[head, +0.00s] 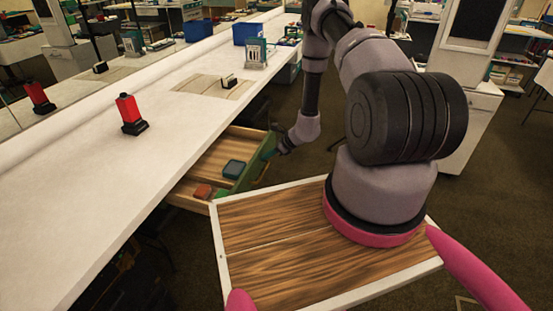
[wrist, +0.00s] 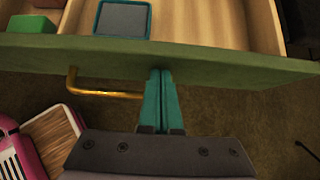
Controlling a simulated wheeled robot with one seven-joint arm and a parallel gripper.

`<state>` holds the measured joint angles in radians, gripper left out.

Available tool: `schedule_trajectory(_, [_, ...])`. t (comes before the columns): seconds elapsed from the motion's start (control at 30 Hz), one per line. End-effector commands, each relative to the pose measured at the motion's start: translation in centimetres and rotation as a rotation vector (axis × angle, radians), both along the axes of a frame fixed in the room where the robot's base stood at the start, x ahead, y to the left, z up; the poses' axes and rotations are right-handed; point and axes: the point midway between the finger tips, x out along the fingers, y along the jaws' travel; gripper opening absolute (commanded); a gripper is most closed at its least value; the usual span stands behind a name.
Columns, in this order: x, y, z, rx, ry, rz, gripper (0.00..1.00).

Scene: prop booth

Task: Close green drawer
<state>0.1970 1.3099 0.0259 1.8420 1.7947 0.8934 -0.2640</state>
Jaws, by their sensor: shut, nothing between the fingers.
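The green drawer (wrist: 225,63) stands open below the white counter, with its green front and light wooden inside showing. A brass handle (wrist: 100,90) sticks out from the front in the wrist view. My gripper (wrist: 161,76) is shut and empty, its teal fingertips at the outer face of the drawer front, just right of the handle. I cannot tell for sure whether they touch. In the head view my gripper (head: 283,145) is small and dark beside the front.
The drawer holds a dark teal-edged box (head: 233,169) and a reddish block (head: 203,191); the wrist view also shows a green block (wrist: 32,24). A red and black object (head: 131,114) stands on the white counter (head: 70,190). Carpeted floor is open to the right.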

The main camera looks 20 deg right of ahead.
Motion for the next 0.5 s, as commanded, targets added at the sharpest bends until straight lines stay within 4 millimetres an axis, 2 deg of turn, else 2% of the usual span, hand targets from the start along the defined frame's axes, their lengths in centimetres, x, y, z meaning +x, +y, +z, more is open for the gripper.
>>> schedule_trajectory(0.03, [0.8, 1.4, 0.0, 0.001, -0.003, 0.006, 0.0])
schedule_trajectory(0.1, [1.9, 3.0, 0.0, 0.001, -0.003, 0.008, 0.0])
schedule_trajectory(0.5, [8.2, 11.5, 0.1, 0.002, -0.004, 0.005, 0.0])
